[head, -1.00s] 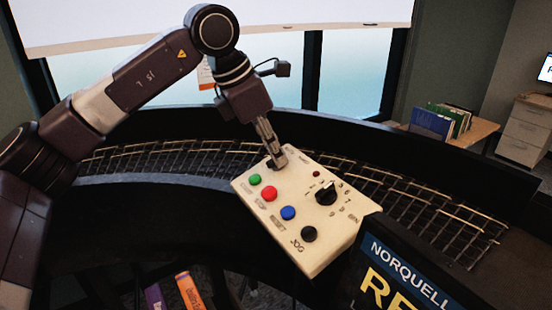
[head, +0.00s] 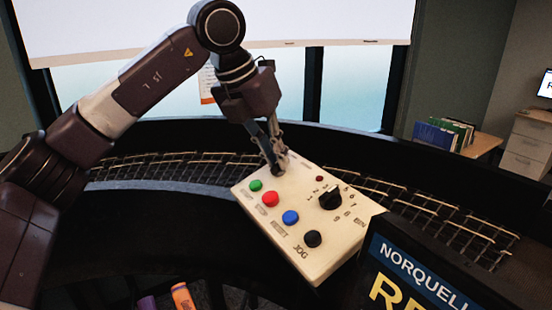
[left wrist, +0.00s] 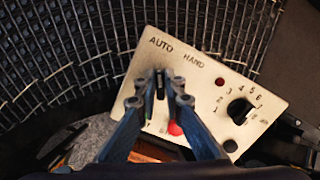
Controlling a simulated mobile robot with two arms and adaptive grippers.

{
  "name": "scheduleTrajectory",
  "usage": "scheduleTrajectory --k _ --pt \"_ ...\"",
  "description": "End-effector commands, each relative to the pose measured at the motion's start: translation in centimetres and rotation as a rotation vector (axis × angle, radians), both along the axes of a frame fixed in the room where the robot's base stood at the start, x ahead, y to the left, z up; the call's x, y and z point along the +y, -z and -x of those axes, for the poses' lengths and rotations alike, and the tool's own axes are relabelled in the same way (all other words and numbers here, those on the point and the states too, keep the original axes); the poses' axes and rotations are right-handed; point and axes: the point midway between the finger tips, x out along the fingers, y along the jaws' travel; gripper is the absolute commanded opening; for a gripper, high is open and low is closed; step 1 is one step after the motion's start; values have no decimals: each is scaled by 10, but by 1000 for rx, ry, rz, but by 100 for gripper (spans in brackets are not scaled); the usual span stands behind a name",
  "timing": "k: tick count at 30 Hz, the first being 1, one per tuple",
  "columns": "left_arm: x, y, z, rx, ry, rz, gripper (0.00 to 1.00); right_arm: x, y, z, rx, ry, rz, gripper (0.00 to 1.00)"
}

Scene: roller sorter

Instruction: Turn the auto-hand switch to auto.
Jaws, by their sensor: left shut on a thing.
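The cream control panel (head: 335,222) lies tilted in the middle of the head view. In the left wrist view its upper edge is lettered AUTO and HAND. My left gripper (head: 279,168) points down at the panel's far left corner, its fingers shut on the auto-hand switch. In the left wrist view the fingertips (left wrist: 160,82) are on either side of the dark switch (left wrist: 160,90), below the lettering. The fingers largely hide the switch in the head view, and its exact setting is hard to tell. My right gripper is not in view.
The panel also has a green button (head: 256,185), a red button (head: 270,199), a blue button (head: 290,217), a black jog button (head: 313,239) and a black numbered dial (head: 330,199). The roller conveyor (head: 440,215) curves behind. A NORQUELL sign (head: 425,265) stands at front right.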

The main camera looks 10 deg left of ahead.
Motion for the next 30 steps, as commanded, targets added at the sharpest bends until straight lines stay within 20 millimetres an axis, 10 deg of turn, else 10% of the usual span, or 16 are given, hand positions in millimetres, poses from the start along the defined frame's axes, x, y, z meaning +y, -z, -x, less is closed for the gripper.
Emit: scheduleTrajectory --k 17,22,30 --pt "0 2 0 13 -32 6 0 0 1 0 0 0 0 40" --pt "0 2 0 12 -31 6 26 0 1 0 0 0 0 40" --pt "0 0 0 10 -30 7 26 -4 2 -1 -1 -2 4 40"
